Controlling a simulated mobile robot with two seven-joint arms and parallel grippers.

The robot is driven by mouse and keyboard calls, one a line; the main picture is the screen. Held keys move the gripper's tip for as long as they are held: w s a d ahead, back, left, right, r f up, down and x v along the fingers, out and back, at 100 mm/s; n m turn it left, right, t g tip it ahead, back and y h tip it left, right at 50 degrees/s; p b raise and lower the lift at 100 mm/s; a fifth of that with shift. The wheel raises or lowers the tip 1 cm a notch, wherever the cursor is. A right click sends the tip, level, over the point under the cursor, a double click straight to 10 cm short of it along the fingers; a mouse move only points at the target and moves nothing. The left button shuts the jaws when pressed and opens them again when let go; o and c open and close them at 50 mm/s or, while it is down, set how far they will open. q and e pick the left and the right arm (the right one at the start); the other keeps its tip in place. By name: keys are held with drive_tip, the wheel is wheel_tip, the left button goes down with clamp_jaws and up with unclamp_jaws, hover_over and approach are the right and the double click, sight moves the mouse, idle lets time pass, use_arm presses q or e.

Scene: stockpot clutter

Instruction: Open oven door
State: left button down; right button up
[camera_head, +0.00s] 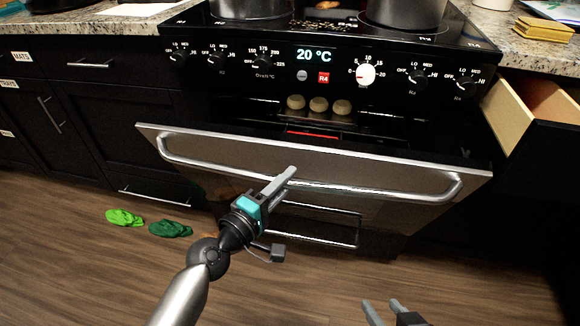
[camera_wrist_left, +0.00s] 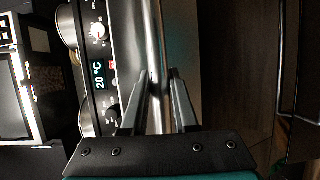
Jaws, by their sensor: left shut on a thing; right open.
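The oven door (camera_head: 330,164) is tilted partway open, its top edge leaning out from the black oven front. A long silver handle (camera_head: 400,190) runs across it and also shows in the left wrist view (camera_wrist_left: 153,40). My left gripper (camera_head: 288,173) is shut on the handle near its middle; in the left wrist view its fingers (camera_wrist_left: 157,85) lie on both sides of the bar. My right gripper (camera_head: 383,312) is open and empty at the bottom of the head view, apart from the door. Several round buns (camera_head: 319,104) show inside the oven above a red glowing strip.
A control panel (camera_head: 320,72) with knobs and a "20 °C" display is above the door. Pots (camera_head: 400,12) stand on the cooktop. An open wooden drawer (camera_head: 525,105) juts out at right. Green slippers (camera_head: 125,217) lie on the floor at left.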

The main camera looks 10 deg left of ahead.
use_arm(q)
drive_tip(key=s+f+b, duration=0.2)
drive_tip(key=s+f, duration=0.5)
drive_tip(key=s, duration=0.2)
drive_tip(key=shift+s+f, duration=0.15)
drive_tip(key=shift+s, duration=0.25)
use_arm(e)
drive_tip(key=shift+w+a+r+t+y, duration=0.25)
drive_tip(key=shift+a+t+y, duration=0.15)
drive_tip(key=shift+a+t, duration=0.4)
drive_tip(key=shift+w+a+r+t+y, duration=0.25)
drive_tip(key=shift+a+t+y, duration=0.15)
drive_tip(key=shift+a+t, duration=0.3)
drive_tip(key=shift+w+a+r+t+y, duration=0.25)
drive_tip(key=shift+a+t+y, duration=0.15)
drive_tip(key=shift+a+t, duration=0.4)
drive_tip(key=shift+c, duration=0.2)
